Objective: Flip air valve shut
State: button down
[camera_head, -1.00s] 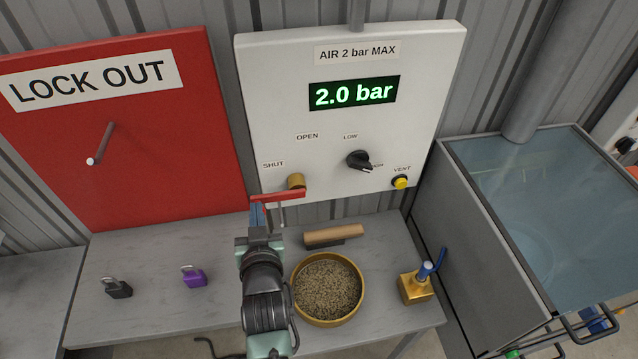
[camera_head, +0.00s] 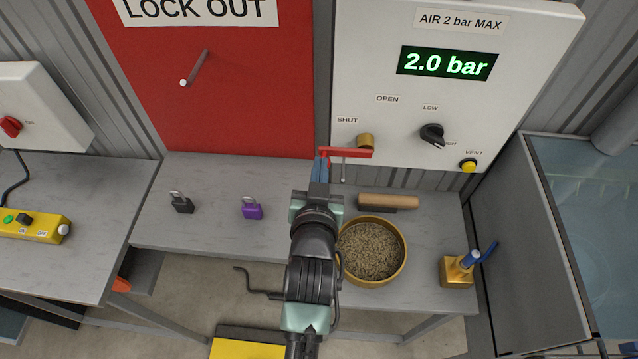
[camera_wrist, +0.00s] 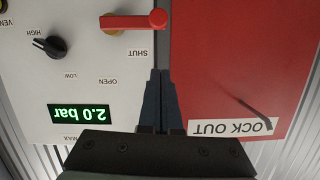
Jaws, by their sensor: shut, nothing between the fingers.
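The air valve is a brass body (camera_head: 366,140) with a red lever (camera_head: 348,153) on the white air panel. The lever lies about level, its free end to the left, below the SHUT label (camera_head: 347,120). My gripper (camera_head: 321,160) is shut and empty, its tips by the lever's free end, overlapping it in the head view. In the upside-down wrist view, the fingertips (camera_wrist: 160,73) appear apart from the red lever (camera_wrist: 135,21), over the panel's edge beside the red board. I cannot tell whether they touch. The display (camera_head: 447,64) reads 2.0 bar.
A black knob (camera_head: 432,135) and yellow vent button (camera_head: 468,165) sit right of the valve. Below are a bowl of grain (camera_head: 370,250), a wooden-handled tool (camera_head: 388,202), a brass block (camera_head: 458,272) and two padlocks (camera_head: 252,208). The red lock-out board (camera_head: 240,90) has a peg.

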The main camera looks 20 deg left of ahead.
jog(key=shift+b+v, duration=0.45)
jog(key=shift+v, duration=1.75)
jog(key=shift+r, duration=0.1)
